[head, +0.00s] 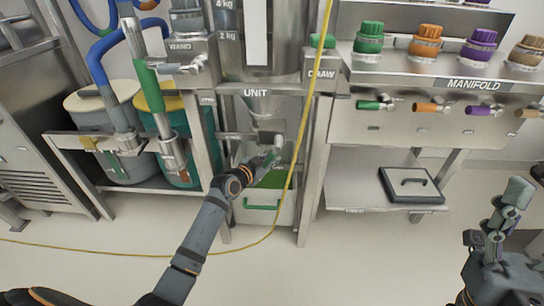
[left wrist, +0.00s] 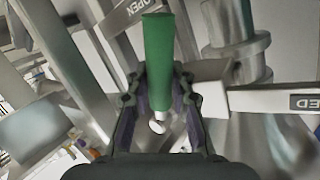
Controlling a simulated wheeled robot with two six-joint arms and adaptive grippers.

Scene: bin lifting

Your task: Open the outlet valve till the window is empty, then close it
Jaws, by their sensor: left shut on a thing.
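The steel vessel (head: 285,45) marked UNIT stands at centre, with its cone outlet (head: 262,105) below. Its tall window (head: 256,35), beside the 2 kg and 4 kg marks, looks plain white; I cannot tell if that is material or an empty window. My left gripper (head: 270,163) is below the cone, above a bin. In the left wrist view, its fingers (left wrist: 158,105) are shut on the green valve handle (left wrist: 158,55). The handle lies between an OPEN plate (left wrist: 140,10) and a plate ending in "ED" (left wrist: 303,103). My right gripper (head: 510,200) is at the far right, away from the valve.
A pale bin (head: 285,213) with green in it stands below the outlet. A yellow cable (head: 308,110) hangs just right of my left gripper. Drums stand at left.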

